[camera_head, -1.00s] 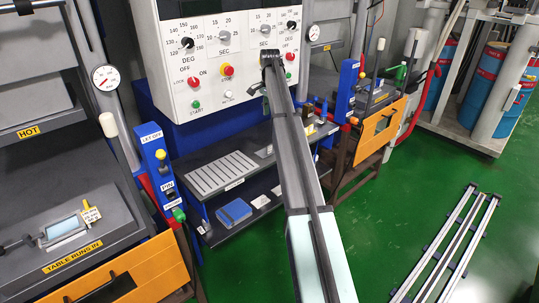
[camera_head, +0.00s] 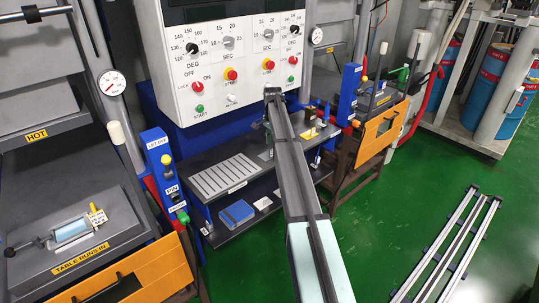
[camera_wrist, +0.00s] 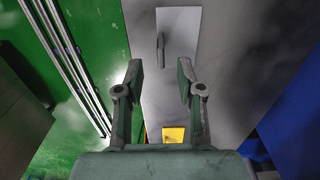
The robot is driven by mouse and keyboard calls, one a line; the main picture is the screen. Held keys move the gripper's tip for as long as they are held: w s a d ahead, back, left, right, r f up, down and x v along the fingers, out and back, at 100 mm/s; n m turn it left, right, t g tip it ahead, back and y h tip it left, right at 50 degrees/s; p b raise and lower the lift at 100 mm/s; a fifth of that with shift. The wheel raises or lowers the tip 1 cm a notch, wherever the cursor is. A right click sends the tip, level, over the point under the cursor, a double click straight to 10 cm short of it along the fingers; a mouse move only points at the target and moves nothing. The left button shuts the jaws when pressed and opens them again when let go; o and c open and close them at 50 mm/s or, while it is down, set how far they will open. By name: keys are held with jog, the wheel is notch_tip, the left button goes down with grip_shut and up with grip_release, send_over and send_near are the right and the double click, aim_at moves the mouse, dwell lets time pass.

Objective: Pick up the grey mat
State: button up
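My gripper (camera_wrist: 160,82) is open and empty in the wrist view, its two fingers apart above a grey shelf surface (camera_wrist: 228,70). A flat, light grey rectangle (camera_wrist: 186,22) lies on that surface beyond the fingertips, with a darker rod-like piece on it. It may be the grey mat, but I cannot tell for sure. A yellow piece (camera_wrist: 174,134) shows between the fingers, nearer the palm. In the head view my arm reaches over the shelf unit (camera_head: 205,158) and largely hides the gripper and what lies under it.
A slotted grey rack (camera_head: 222,175) is on the upper shelf and a blue box (camera_head: 237,212) on the lower one. The white control panel (camera_head: 215,60) rises behind. Orange-fronted machines stand left (camera_head: 125,285) and right (camera_head: 380,128). Metal rails (camera_head: 445,250) lie on the green floor.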

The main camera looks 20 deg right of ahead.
aim_at(272, 149)
notch_tip(272, 149, down, 4)
jog(key=shift+f+p, duration=0.15)
jog(key=shift+p, duration=0.6)
grip_shut()
